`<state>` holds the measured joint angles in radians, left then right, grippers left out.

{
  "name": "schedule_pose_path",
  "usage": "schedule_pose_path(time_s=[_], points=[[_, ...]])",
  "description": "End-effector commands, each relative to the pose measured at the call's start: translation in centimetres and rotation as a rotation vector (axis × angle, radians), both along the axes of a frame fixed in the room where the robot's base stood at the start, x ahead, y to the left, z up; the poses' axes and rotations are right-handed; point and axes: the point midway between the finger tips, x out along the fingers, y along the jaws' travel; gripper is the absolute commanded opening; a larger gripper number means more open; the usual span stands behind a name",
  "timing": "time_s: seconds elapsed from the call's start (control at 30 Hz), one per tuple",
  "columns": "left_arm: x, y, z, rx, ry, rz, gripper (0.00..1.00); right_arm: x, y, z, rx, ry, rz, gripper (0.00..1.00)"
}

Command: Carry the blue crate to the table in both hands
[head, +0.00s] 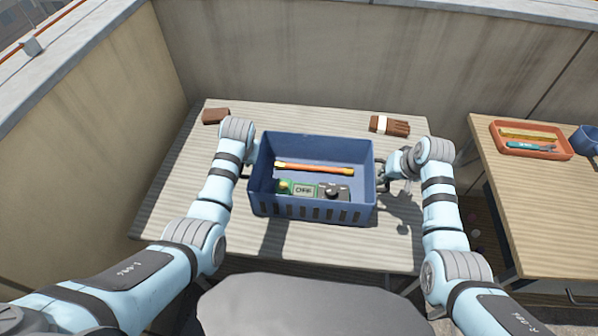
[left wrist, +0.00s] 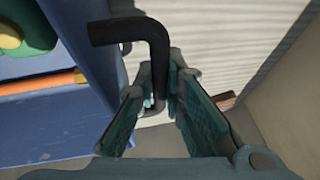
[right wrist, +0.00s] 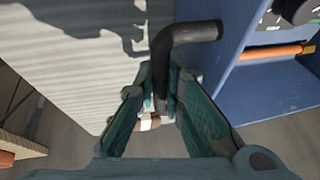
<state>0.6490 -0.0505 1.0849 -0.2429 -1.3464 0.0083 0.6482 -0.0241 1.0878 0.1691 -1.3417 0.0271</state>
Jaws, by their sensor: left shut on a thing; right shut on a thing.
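The blue crate (head: 315,212) is over the slatted table (head: 170,200), upright and roughly level. I cannot tell whether its base touches the top. Inside are an orange-and-yellow stick (head: 315,168), a green item with a light label (head: 303,189) and a dark grey device (head: 335,191). My left gripper (left wrist: 157,98) is shut on the black handle (left wrist: 125,30) at the crate's left side; in the head view my arm mostly hides it. My right gripper (head: 384,170) is shut on the black handle (right wrist: 190,33) at the right side.
A brown block (head: 215,116) lies at the table's back left, and a brown brush-like item (head: 390,125) at the back right. A second table (head: 540,210) at the right bears an orange tray (head: 565,154) with tools and a blue mug (head: 585,139). Concrete walls stand behind and left.

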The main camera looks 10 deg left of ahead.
Motion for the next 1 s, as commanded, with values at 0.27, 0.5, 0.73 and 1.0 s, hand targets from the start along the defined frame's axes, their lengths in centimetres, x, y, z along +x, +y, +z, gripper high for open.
schedule_pose_path(time_s=[0.27,0.5,0.73,1.0], points=[[0.0,0.0,-0.6,-0.001,0.000,-0.001,0.29,0.0,0.0,-0.6,0.000,-0.001,0.000,0.29],[0.0,-0.1,-0.6,-0.002,0.000,-0.001,0.29,0.0,0.1,-0.5,0.001,-0.001,0.000,0.29],[0.0,-0.1,1.2,-0.002,-0.001,-0.001,0.29,0.0,0.1,1.2,0.002,-0.001,0.001,0.29],[0.0,0.0,5.7,-0.001,-0.001,-0.001,0.29,0.0,0.1,5.7,0.001,-0.001,0.000,0.29]])
